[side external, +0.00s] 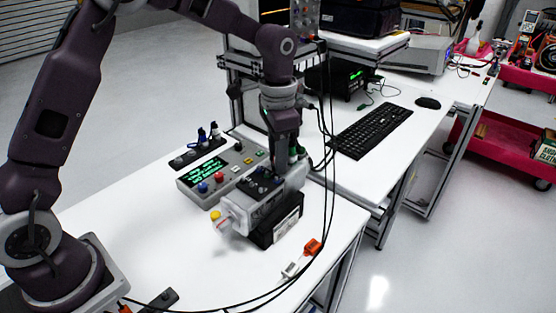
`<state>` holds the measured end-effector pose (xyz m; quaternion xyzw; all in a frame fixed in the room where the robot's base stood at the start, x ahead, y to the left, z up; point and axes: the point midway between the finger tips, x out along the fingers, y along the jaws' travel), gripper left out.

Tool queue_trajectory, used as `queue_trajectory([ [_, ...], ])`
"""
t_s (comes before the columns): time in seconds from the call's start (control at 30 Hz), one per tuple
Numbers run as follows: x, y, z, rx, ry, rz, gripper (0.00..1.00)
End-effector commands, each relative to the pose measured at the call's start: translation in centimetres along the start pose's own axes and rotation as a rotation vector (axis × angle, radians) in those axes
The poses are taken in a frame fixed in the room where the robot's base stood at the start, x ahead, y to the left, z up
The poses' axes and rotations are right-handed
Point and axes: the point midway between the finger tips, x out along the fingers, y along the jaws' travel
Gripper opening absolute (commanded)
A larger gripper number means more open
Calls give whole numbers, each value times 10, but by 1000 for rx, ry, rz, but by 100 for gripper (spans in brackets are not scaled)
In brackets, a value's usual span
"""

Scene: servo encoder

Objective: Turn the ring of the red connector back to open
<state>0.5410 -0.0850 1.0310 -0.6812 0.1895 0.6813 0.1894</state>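An orange-red connector (312,246) with a pale body beside it lies on the white table near its right edge, apart from my gripper. It is the only clearly red connector I can make out; its ring is too small to read. A grey servo motor (238,216) sits with a black block (284,224) in the middle of the table, dark connectors (262,183) on its top. My gripper (283,174) points down at the back of the motor, close to these connectors. Its fingers are dark and small, and whether they touch anything is hidden.
A grey control box (213,181) with a green display and coloured buttons stands left of the motor. Black cables (326,190) hang at the right and run along the table front. A keyboard (370,131) lies on the bench behind. The table's front left is mostly clear.

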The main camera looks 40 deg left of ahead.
Motion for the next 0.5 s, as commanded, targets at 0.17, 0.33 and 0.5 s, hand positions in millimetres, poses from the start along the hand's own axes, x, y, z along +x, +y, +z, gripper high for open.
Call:
queue_trajectory([
  [0.17,0,0,0,-1,0,0,0],
  [0.33,0,0,0,-1,0,0,0],
  [0.5,0,0,0,-266,-1,-3,0],
])
